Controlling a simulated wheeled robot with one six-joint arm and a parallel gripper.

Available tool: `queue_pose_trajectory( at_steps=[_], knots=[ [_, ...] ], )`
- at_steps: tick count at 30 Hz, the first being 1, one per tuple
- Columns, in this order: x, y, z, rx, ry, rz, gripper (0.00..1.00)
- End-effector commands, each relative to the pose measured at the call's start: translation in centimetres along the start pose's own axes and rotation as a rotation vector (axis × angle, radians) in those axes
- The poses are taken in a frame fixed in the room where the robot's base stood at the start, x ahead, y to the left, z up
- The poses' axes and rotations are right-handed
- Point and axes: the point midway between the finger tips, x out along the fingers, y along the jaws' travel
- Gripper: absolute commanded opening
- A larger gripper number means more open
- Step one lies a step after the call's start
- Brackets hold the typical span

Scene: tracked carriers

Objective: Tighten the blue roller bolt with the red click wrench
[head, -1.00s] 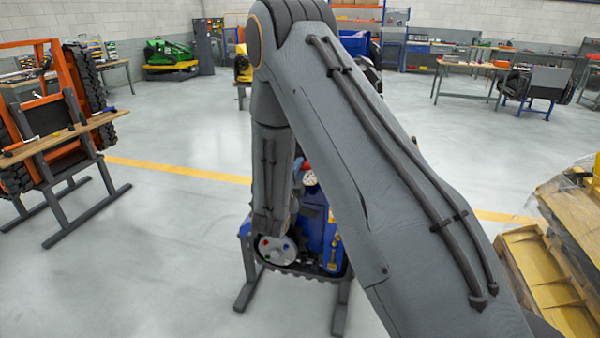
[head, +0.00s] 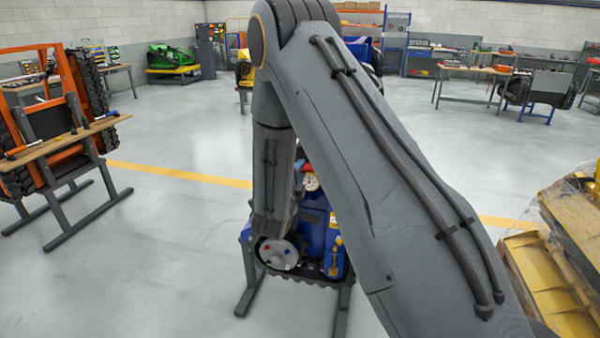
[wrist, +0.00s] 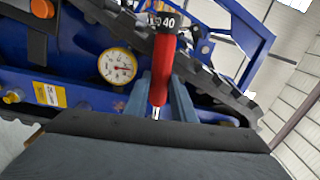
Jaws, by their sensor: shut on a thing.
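In the wrist view my gripper (wrist: 158,105) is shut on the red click wrench (wrist: 163,68). Its red handle stands between the two grey-blue fingers, and its black head, marked 40, is at the top near the black track. The blue tracked carrier (head: 313,232) stands on a grey stand straight ahead. A pale roller disc (head: 278,254) with small coloured bolts shows at its lower left. I cannot clearly single out the blue bolt, and no contact between wrench and bolt can be seen.
A dial gauge (wrist: 117,66) sits on the carrier's blue side, left of the wrench. The black rubber track (wrist: 198,78) runs close behind the fingers. An orange carrier (head: 75,100) with a wooden shelf stands at left, yellow parts (head: 550,275) at right. The floor between is clear.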

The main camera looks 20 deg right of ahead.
Motion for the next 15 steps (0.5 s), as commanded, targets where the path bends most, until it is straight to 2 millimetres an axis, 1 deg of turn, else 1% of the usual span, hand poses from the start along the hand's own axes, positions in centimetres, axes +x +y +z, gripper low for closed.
queue_pose_trajectory(
  at_steps=[5,15],
  knots=[
    [0.05,-0.69,0.01,0.032,0.001,-0.004,0.00],
    [0.08,-0.03,0.02,-0.006,0.001,-0.005,0.00]
  ],
)
